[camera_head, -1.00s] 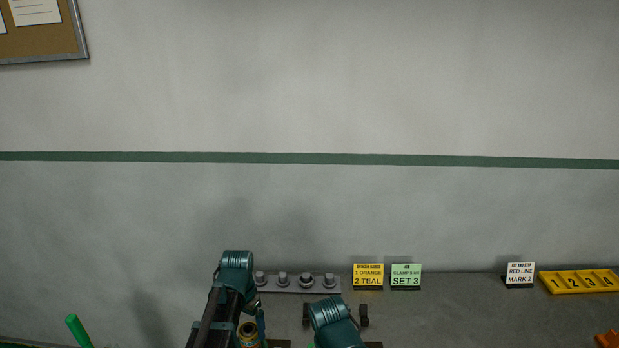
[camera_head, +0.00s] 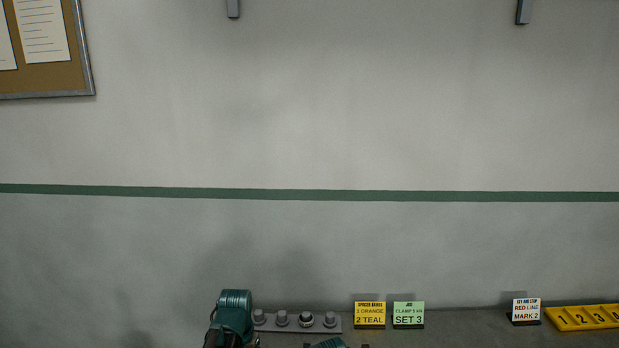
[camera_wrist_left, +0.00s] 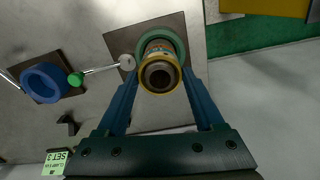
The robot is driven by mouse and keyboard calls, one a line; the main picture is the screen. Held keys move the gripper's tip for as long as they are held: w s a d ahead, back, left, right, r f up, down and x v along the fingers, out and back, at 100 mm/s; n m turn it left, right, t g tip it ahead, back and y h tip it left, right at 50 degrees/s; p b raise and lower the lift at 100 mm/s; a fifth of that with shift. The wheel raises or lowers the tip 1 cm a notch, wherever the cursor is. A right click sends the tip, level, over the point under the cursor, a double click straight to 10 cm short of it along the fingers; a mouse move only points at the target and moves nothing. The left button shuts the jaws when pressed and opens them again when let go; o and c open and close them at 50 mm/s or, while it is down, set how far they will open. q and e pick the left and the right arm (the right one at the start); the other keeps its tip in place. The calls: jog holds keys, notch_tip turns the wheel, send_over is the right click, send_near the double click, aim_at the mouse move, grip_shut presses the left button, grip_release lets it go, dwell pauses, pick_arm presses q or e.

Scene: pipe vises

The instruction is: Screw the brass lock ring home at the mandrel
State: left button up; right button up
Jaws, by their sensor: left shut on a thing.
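In the left wrist view, my left gripper (camera_wrist_left: 161,80) is shut on the brass lock ring (camera_wrist_left: 147,87), with one blue finger on each side of it. The ring is around the round end of the mandrel (camera_wrist_left: 159,66), which points towards the camera. A teal-green collar (camera_wrist_left: 180,43) shows behind it. How far the ring is seated on its thread cannot be told. My right gripper is not in view.
A lever with a green knob (camera_wrist_left: 76,79) and a blue ring (camera_wrist_left: 60,75) lie left of the mandrel in the wrist view. In the head view, a grey rack of studs (camera_head: 282,321), a yellow card (camera_head: 370,315), a green card (camera_head: 408,314) and a numbered yellow tray (camera_head: 580,318) line the wall.

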pick_arm(q)
jog(key=c, duration=0.5)
jog(key=m, duration=0.6)
jog(key=shift+m, duration=0.4)
jog(key=m, duration=0.7)
jog(key=shift+m, duration=0.3)
